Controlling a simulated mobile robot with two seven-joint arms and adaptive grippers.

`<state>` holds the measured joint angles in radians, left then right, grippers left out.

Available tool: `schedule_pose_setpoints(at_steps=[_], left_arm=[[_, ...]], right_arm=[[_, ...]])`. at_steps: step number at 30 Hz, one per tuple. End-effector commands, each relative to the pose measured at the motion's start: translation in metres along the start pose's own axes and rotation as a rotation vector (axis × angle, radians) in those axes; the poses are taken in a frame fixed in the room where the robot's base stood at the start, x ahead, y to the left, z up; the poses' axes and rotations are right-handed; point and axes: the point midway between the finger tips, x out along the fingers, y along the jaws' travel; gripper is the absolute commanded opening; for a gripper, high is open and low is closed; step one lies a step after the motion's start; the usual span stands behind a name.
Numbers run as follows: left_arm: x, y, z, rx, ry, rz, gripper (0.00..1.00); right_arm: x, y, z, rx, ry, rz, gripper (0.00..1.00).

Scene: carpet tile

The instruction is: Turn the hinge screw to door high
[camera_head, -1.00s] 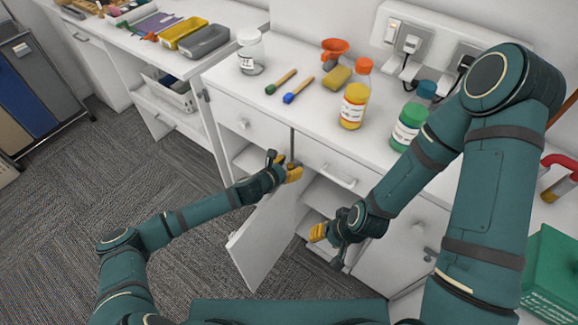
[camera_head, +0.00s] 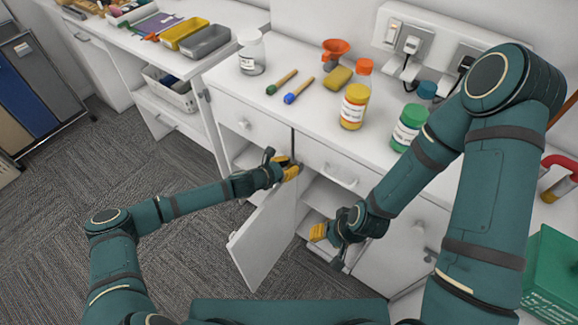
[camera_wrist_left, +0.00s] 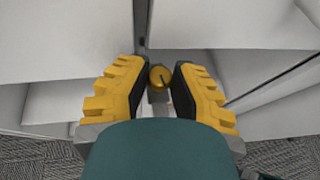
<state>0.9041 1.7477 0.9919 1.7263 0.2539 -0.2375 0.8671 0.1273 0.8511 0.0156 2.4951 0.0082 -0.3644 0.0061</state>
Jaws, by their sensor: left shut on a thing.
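The cabinet door (camera_head: 268,240) hangs open below the bench top, its hinge edge near my left gripper. The hinge screw (camera_wrist_left: 159,77) shows in the left wrist view as a small round brass head with a dark slot. My left gripper (camera_head: 291,172) is at the top of the door, and in the wrist view its yellow fingers (camera_wrist_left: 158,85) are shut on the screw from both sides. In the head view the gripper hides the screw. My right gripper (camera_head: 318,233) hangs in front of the cabinet to the right, apart from the door; its finger gap is unclear.
Drawers with handles (camera_head: 341,180) sit just above the opening. Carpet at the left is clear.

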Motion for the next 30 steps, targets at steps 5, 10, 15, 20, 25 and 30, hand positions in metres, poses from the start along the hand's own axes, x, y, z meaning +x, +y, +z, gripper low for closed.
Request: schedule_pose_setpoints(at_steps=[5, 10, 15, 20, 25, 30], left_arm=[[0.001, -0.001, 0.001, 0.003, -0.001, -0.007, 0.0], [0.001, -0.001, 0.001, 0.003, -0.002, -0.007, 0.36], [0.0, 0.0, 0.001, 0.002, -0.002, -0.006, 0.53], [0.0, 0.0, 0.001, 0.002, -0.001, -0.006, 0.53], [-0.011, 0.001, 0.0, 0.001, -0.001, -0.004, 0.53], [-0.041, 0.002, 0.0, 0.002, 0.0, -0.003, 0.53]], right_arm=[[0.0, 0.0, 0.0, 0.0, 0.0, 0.0, 0.47], [0.0, 0.0, 0.0, 0.0, 0.0, 0.0, 0.47], [0.0, 0.0, 0.0, 0.0, 0.0, 0.0, 0.47], [0.0, 0.0, 0.0, 0.0, 0.0, 0.0, 0.47], [0.0, 0.0, 0.0, 0.0, 0.0, 0.0, 0.47], [0.0, 0.0, 0.0, 0.0, 0.0, 0.0, 0.47]])
